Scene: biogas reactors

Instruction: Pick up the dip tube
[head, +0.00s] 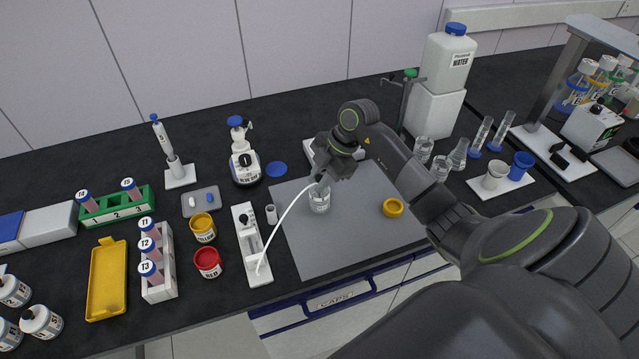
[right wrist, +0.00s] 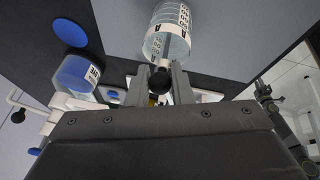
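The dip tube (right wrist: 166,50) shows in the right wrist view as a thin grey rod with a round black knob on top. Its lower part stands in a clear beaker marked A (head: 320,200), which sits on a grey mat. My right gripper (head: 321,180) is directly above the beaker. In the right wrist view its two fingers (right wrist: 161,78) lie close against both sides of the black knob. In the head view the gripper hides the knob. A white flexible hose (head: 285,215) curves from there to a white syringe holder (head: 249,240). My left gripper is not in view.
A blue-capped bottle (head: 244,165) stands behind left. Glassware and a clamp stand (head: 406,100) are at right.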

